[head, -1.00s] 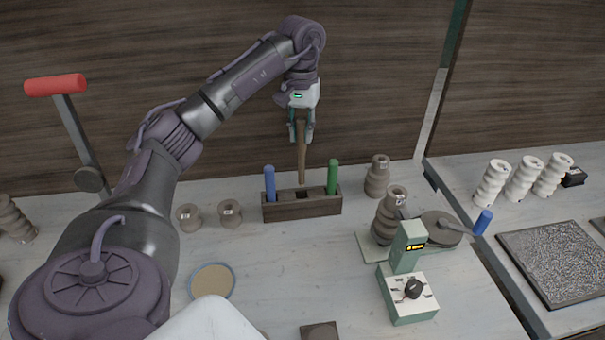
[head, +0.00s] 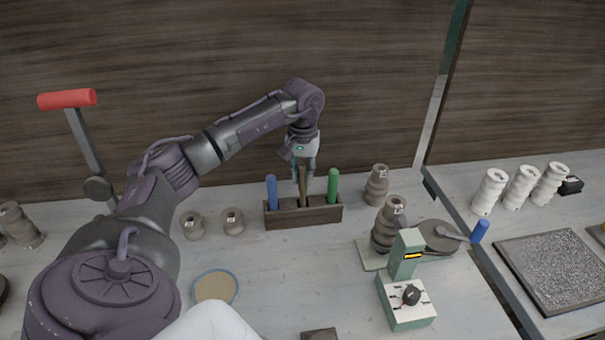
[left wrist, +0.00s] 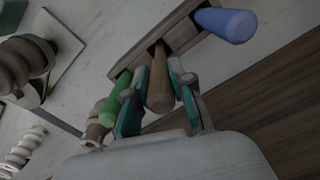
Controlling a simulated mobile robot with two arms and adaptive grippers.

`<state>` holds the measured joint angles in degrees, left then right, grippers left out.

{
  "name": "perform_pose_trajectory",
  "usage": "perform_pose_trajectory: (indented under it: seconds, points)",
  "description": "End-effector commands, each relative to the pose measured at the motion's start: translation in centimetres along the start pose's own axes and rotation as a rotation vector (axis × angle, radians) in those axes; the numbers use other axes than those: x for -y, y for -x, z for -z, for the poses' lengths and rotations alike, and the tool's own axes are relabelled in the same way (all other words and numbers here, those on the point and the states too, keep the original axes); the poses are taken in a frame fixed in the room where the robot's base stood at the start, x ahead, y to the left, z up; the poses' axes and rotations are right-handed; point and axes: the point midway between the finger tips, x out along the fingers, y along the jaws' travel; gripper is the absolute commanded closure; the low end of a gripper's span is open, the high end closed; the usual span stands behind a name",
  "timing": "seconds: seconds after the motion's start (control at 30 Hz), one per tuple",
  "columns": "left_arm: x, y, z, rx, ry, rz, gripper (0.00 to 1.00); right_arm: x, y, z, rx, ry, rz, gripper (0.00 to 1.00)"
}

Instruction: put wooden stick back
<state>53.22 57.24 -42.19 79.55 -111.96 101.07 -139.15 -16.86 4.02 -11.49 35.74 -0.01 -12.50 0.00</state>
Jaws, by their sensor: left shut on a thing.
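The wooden stick (head: 302,187) stands upright with its lower end in the middle slot of the dark wooden holder (head: 304,217). It also shows in the left wrist view (left wrist: 159,85). My left gripper (head: 304,178) is above the holder, shut on the stick's upper part, with one finger on each side in the left wrist view (left wrist: 158,95). A blue-handled tool (head: 271,192) stands in the slot to the left and a green-handled tool (head: 332,185) in the slot to the right. How deep the stick sits is hidden. My right gripper is not in view.
Clay spools (head: 232,221) stand left of the holder, and stacked spools (head: 388,225) stand to its right by a green device (head: 405,285). A round disc (head: 214,288) lies in front. A red-handled lever (head: 67,98) rises at the left. The wall is close behind.

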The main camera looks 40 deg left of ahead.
Motion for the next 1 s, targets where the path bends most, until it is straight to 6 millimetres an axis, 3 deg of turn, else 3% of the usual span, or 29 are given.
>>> perform_pose_trajectory:
  seconds: [0.07,0.1,0.23,0.63,0.77,1.0]
  points:
    - [0.0,-0.3,0.0,0.000,0.000,0.000,1.00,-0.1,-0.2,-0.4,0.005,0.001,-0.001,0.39]
    - [0.0,-0.2,0.0,0.000,0.000,0.000,0.72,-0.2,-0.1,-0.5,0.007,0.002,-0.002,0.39]
    - [0.0,-0.2,0.0,0.000,0.000,0.000,0.52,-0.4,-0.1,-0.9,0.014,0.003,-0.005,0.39]
    - [0.0,0.6,0.1,-0.002,0.000,0.000,0.52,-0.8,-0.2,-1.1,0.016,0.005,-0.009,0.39]
    - [0.0,2.6,0.1,-0.006,0.001,-0.003,0.52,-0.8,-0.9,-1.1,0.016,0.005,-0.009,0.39]
    - [-0.1,8.0,0.1,-0.006,0.001,-0.003,0.52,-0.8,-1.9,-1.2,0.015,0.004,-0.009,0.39]
